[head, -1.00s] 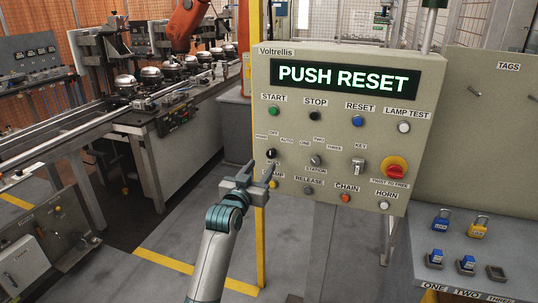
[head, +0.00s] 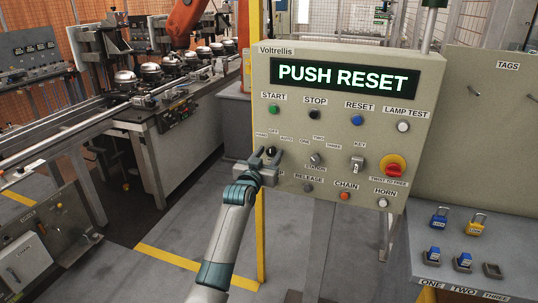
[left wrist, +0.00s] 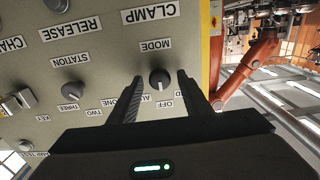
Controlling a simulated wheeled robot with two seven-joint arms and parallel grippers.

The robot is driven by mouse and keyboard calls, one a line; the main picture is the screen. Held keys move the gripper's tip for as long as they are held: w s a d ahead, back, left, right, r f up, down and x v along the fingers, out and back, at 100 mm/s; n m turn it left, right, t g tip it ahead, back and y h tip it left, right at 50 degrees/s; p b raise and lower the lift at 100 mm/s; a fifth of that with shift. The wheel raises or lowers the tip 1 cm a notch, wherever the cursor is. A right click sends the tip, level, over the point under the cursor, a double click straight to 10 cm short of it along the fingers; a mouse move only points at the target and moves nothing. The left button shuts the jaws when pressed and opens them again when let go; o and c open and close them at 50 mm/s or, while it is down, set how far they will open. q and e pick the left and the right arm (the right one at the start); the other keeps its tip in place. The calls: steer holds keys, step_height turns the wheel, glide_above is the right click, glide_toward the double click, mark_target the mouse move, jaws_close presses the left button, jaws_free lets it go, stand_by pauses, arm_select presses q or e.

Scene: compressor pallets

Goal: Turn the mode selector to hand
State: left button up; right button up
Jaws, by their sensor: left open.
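The mode selector (head: 270,151) is a small black knob at the left of the beige control panel (head: 330,225). In the left wrist view, which shows the panel upside down, the knob (left wrist: 160,79) sits beside the MODE label, and its white mark points toward OFF. The HAND label is partly hidden by a finger there. My left gripper (head: 268,153) is open at the panel. Its fingertips (left wrist: 160,76) lie on either side of the knob, with gaps visible between knob and fingers. My right gripper is not in view.
The panel display (head: 343,77) reads PUSH RESET. The station selector (head: 316,159), key switch (head: 357,164) and red emergency knob (head: 393,168) are to the right. A yellow post (head: 261,235) stands at the panel's left edge. A conveyor (head: 110,118) is farther left.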

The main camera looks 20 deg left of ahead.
arm_select(q)
steer(key=shift+c, duration=0.6)
steer(key=c, duration=0.9)
steer(key=shift+n, duration=0.3)
steer(key=n+p, duration=0.2)
steer(key=n, duration=0.1)
steer(key=shift+r+n, duration=0.1)
steer(key=shift+n, duration=0.3)
steer(key=n+p, duration=0.1)
steer(key=n, duration=0.3)
steer(key=shift+a, duration=0.1)
steer(key=shift+n, duration=0.3)
